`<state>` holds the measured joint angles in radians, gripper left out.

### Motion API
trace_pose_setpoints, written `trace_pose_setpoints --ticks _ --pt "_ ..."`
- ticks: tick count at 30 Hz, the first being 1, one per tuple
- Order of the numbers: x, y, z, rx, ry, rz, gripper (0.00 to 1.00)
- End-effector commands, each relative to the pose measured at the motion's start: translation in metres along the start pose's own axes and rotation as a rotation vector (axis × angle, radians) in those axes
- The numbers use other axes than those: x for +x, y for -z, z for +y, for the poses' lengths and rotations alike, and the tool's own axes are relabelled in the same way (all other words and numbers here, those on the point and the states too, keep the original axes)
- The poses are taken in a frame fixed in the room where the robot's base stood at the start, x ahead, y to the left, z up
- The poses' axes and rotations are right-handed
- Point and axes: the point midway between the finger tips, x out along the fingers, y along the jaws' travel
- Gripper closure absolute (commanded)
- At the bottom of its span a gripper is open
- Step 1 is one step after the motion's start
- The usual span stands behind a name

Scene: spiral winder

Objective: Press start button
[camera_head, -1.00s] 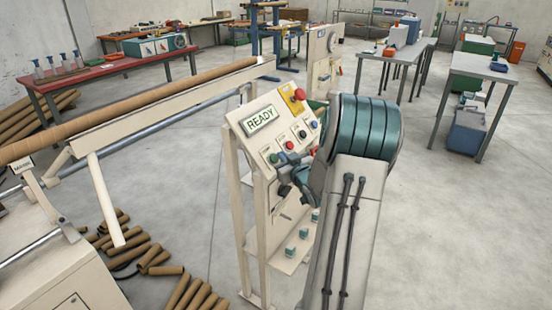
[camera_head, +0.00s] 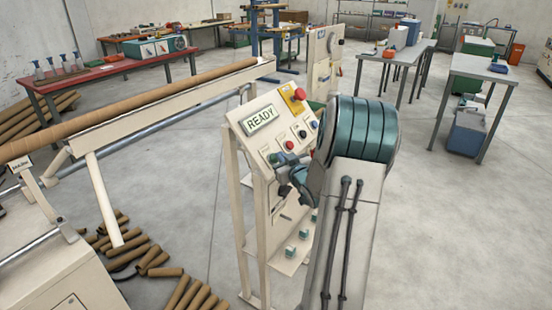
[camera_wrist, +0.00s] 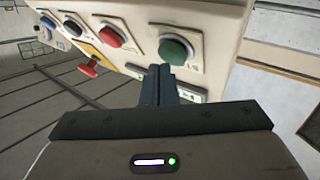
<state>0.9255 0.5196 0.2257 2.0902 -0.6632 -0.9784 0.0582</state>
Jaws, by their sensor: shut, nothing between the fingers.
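The control panel (camera_head: 266,135) stands in the middle of the head view and its display reads READY. In the wrist view, the green button (camera_wrist: 175,50) sits on the panel face, with a label too small to read. My gripper (camera_wrist: 160,70) is shut and empty, its fingertips just below and slightly left of the green button. I cannot tell whether they touch it. In the head view my gripper (camera_head: 279,160) is at the panel's lower edge and largely covers the green button.
A red button (camera_wrist: 113,37) is beside the green one, with darker buttons farther left. A red mushroom button (camera_head: 300,94) sits on a yellow plate. A long brown tube (camera_head: 130,107) lies on the winder at left. Open floor is at right.

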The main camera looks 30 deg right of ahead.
Motion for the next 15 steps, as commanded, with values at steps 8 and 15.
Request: trace_pose_setpoints --ticks 8,15 --pt "0.0021 -0.0021 -0.0015 0.000 0.000 0.000 1.00" --pt "0.0040 -0.0034 -0.0028 0.000 0.000 0.000 1.00"
